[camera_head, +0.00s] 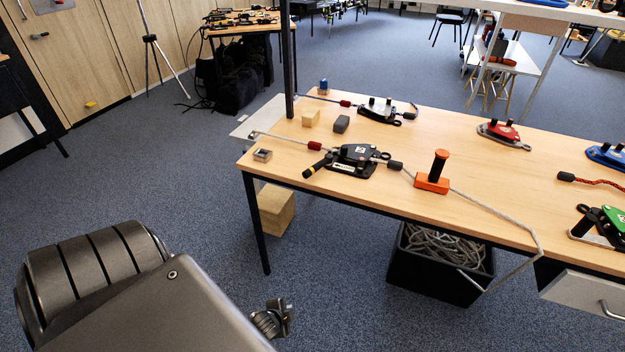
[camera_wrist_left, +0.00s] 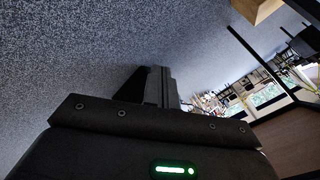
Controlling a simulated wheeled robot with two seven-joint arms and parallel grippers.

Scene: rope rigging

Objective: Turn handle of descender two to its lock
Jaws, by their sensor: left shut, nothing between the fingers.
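Descender two (camera_head: 357,155) is a black device with a white number label, near the front left of the wooden table. My left gripper (camera_head: 272,318) is low in front of the table, apart from the descender and partly hidden by my arm. In the left wrist view its dark fingers (camera_wrist_left: 158,86) are together and empty over blue carpet. My right gripper is not in view.
An orange block with a black-stemmed post (camera_head: 432,180) stands right of the descender. Small wooden and grey blocks (camera_head: 341,123) lie behind it. Other descenders, black, red (camera_head: 503,131), blue and green, stand farther along. A black crate of rope (camera_head: 440,262) is under the table.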

